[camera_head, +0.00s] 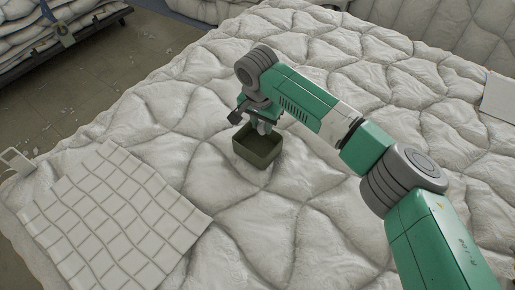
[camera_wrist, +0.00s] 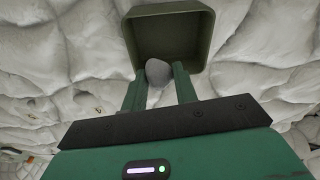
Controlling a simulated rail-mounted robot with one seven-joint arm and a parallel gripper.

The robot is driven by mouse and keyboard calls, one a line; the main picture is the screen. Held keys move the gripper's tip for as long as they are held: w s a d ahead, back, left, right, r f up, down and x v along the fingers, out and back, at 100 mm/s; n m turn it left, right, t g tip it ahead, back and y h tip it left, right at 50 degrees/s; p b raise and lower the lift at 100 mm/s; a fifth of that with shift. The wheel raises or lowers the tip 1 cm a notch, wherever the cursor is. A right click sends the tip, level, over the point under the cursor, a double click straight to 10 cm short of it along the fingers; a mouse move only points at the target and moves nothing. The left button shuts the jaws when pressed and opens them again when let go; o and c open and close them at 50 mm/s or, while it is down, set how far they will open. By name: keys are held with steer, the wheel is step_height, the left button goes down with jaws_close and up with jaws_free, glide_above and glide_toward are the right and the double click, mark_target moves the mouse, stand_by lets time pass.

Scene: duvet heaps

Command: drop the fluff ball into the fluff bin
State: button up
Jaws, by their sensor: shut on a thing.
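The fluff ball is a small, round grey lump (camera_wrist: 158,72), seen between my fingertips in the wrist view. My gripper (camera_wrist: 158,86) is shut on it. The fluff bin is an olive-green open square box (camera_wrist: 204,48), directly beyond the fingertips in the wrist view. In the head view the bin (camera_head: 266,161) stands on the white quilted surface, with my gripper (camera_head: 262,130) over its back edge. How far the ball is above or inside the bin's rim I cannot tell. The ball is not clearly made out in the head view.
A puffy white duvet (camera_head: 300,225) spreads around the bin with uneven folds. A white grid-patterned cloth (camera_head: 115,215) lies at the left front. A flat pale panel (camera_head: 498,97) lies at the far right. A dark-framed rack with bedding (camera_head: 50,35) stands at the upper left.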

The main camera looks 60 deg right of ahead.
steer(key=o, duration=1)
steer(key=r, duration=0.2)
steer(key=r+p, duration=0.1)
steer(key=r, duration=0.2)
steer(key=a+r+p, duration=0.1)
steer(key=r, duration=0.1)
steer(key=shift+r, duration=0.4)
